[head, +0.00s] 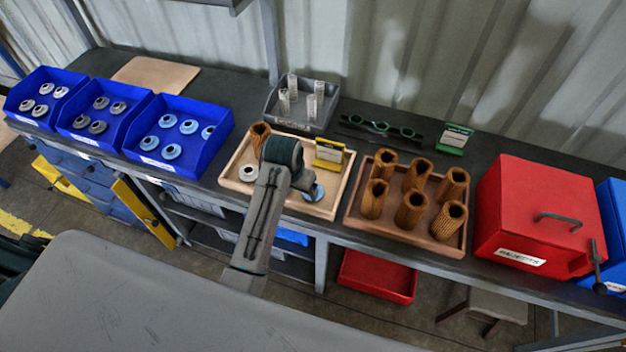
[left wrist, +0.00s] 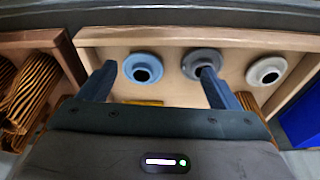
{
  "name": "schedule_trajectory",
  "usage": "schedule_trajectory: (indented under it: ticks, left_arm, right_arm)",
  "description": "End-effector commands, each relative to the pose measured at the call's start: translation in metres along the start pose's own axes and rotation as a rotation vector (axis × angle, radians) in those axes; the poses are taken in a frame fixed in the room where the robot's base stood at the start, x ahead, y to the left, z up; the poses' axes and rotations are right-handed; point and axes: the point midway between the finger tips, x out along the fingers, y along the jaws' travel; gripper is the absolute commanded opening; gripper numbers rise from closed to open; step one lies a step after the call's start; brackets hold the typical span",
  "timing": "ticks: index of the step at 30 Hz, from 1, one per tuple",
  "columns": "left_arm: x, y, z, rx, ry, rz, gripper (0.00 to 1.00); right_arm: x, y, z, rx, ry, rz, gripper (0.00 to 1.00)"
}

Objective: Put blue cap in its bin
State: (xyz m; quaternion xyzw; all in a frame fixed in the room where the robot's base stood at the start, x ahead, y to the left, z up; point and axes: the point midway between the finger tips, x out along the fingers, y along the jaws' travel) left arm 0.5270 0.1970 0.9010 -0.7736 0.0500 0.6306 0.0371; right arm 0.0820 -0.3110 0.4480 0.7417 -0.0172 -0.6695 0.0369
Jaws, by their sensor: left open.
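The blue cap (head: 314,192) lies in the light wooden tray (head: 334,208), near its front edge. In the left wrist view the blue cap (left wrist: 143,69) is between the fingertips, nearer the left finger. My left gripper (left wrist: 157,69) is open and empty above the tray; the right finger overlaps the grey cap (left wrist: 203,64). In the head view my left gripper (head: 306,184) partly covers the blue cap and hides the grey one. The blue bin with light blue caps (head: 218,152) is the rightmost of the blue bins at left. My right gripper is not in view.
A white cap (head: 248,173), a brown filter (head: 259,136) and a yellow box (head: 329,153) share the tray. A brown tray of several filters (head: 455,246) stands right of it, then a red box (head: 530,215). A grey bin (head: 327,122) stands behind.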

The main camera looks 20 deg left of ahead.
Motion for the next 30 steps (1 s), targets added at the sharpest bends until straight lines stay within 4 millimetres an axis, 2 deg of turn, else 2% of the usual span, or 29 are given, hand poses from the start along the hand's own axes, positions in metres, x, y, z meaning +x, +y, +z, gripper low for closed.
schedule_trajectory:
  ticks: [1, 4, 7, 11, 21, 26, 30]
  left_arm:
    - [-0.014, 0.005, -0.02, 0.001, -0.038, 0.002, 0.85]
    - [-0.027, 0.012, -0.043, 0.003, -0.115, 0.0, 0.85]
    - [-0.037, 0.017, -0.057, 0.005, -0.169, -0.002, 0.85]
    - [-0.04, 0.019, -0.063, 0.006, -0.203, -0.005, 0.85]
    - [0.005, 0.02, -0.054, 0.006, -0.207, -0.004, 0.85]
    - [0.015, 0.021, -0.051, 0.006, -0.205, -0.004, 0.85]
    - [0.03, 0.023, -0.046, 0.007, -0.208, -0.004, 0.85]
  right_arm:
    - [-0.011, 0.001, 0.0, 0.0, -0.001, 0.0, 0.36]
    - [-0.018, 0.001, -0.001, 0.0, -0.001, 0.0, 0.36]
    - [-0.022, 0.002, -0.002, 0.0, 0.0, 0.0, 0.36]
    - [-0.025, 0.002, -0.003, 0.0, 0.0, 0.0, 0.36]
    - [-0.038, 0.003, -0.003, 0.0, -0.001, 0.0, 0.36]
    - [-0.042, 0.003, -0.004, 0.0, -0.002, 0.0, 0.36]
    - [-0.057, 0.004, -0.005, 0.0, -0.002, -0.001, 0.36]
